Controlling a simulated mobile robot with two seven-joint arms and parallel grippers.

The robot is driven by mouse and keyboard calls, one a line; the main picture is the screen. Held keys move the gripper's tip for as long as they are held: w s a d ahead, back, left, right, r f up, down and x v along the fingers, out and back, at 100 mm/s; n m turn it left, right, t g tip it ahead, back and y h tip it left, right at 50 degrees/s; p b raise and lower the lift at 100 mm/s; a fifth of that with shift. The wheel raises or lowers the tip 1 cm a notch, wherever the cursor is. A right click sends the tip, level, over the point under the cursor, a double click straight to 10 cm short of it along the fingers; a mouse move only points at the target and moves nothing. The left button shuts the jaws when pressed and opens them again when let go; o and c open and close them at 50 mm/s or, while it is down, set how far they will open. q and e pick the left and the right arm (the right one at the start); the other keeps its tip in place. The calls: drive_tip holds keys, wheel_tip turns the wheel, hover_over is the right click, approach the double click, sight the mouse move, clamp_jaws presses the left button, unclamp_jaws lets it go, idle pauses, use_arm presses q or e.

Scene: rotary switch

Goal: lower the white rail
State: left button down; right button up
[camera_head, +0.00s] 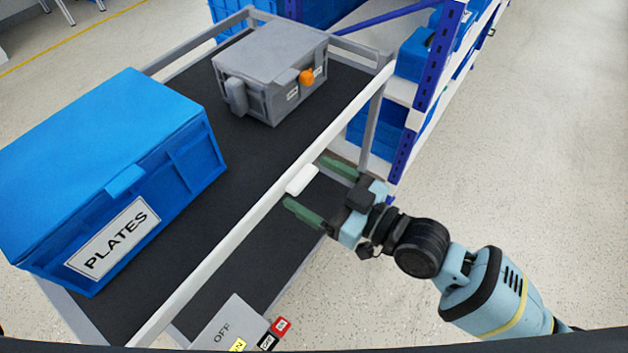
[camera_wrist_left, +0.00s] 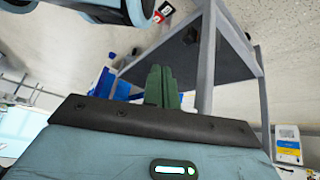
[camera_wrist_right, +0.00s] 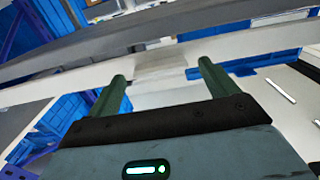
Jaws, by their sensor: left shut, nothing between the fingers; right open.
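The white rail (camera_head: 215,262) runs along the near side of the cart, from the bottom left up to the far corner post. A short white handle block (camera_head: 302,180) sits on the rail. My right gripper (camera_head: 305,182) is open, with its green fingers pointing at the rail on either side of the handle. In the right wrist view the handle (camera_wrist_right: 160,66) shows between the fingertips (camera_wrist_right: 162,68), and the rail (camera_wrist_right: 60,88) crosses behind. I cannot tell whether the fingers touch it. My left gripper (camera_wrist_left: 161,70) is shut and empty, seen only in its wrist view.
Inside the cart are a blue "PLATES" crate (camera_head: 110,165) and a grey box (camera_head: 272,70) with an orange knob (camera_head: 306,77). A grey switch panel (camera_head: 228,322) marked OFF stands at the bottom. Blue shelving (camera_head: 425,90) is behind. The floor at right is clear.

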drive_tip(key=shift+w+a, duration=0.25)
drive_tip(key=shift+a, duration=0.1)
drive_tip(key=shift+c, duration=0.2)
drive_tip(key=c, duration=1.4)
drive_tip(key=shift+o, duration=0.2)
wheel_tip(320, 180, down, 6)
drive_tip(key=b, duration=0.4)
drive_tip(key=shift+r, duration=0.2)
drive_tip(key=o, duration=1.4)
